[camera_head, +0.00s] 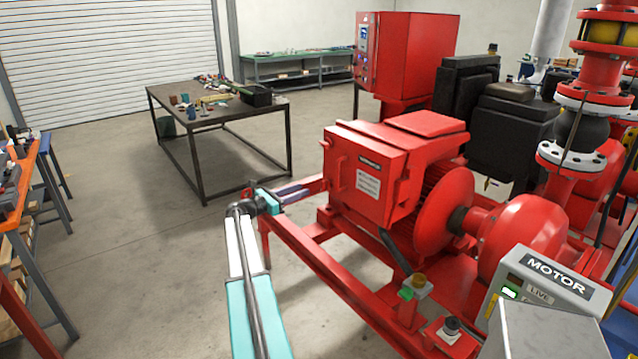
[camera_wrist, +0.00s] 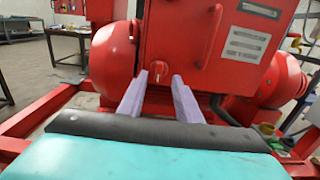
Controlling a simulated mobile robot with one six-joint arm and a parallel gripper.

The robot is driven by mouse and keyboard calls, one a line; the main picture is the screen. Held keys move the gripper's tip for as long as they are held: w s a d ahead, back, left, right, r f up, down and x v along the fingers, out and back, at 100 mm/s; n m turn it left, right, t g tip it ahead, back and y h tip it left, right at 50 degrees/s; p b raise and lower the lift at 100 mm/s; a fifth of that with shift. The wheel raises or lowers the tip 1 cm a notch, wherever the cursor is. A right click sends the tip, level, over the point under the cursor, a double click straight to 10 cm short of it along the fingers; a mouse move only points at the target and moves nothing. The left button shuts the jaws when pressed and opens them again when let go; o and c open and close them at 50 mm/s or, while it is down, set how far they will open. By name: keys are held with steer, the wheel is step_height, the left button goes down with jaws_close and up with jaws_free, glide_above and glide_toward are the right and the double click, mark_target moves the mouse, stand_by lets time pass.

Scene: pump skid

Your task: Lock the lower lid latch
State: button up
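The red terminal box (camera_head: 366,150) sits on the motor with its lid (camera_head: 385,190) closed against the front face. In the wrist view the lid (camera_wrist: 200,60) carries a curved red handle (camera_wrist: 213,37). A small round latch knob with a pale pointer (camera_wrist: 158,68) is low on the lid, and the pointer looks roughly upright. My gripper (camera_wrist: 162,76) is open and empty. Its two pale fingers point at the knob, one tip on each side in the picture; whether they touch it cannot be told. In the head view my gripper (camera_head: 308,188) is left of the box, and the knob is not distinguishable.
The red skid frame (camera_head: 325,270) runs below my gripper. A grey panel marked MOTOR and LIVE (camera_head: 545,280), with a green lamp, stands at lower right. A workbench (camera_head: 215,115) stands behind to the left. The floor (camera_head: 150,250) at left is clear.

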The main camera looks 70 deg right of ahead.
mark_target(326, 185)
steer(key=p+x, duration=0.3)
steer(key=x, duration=0.7)
jaws_close()
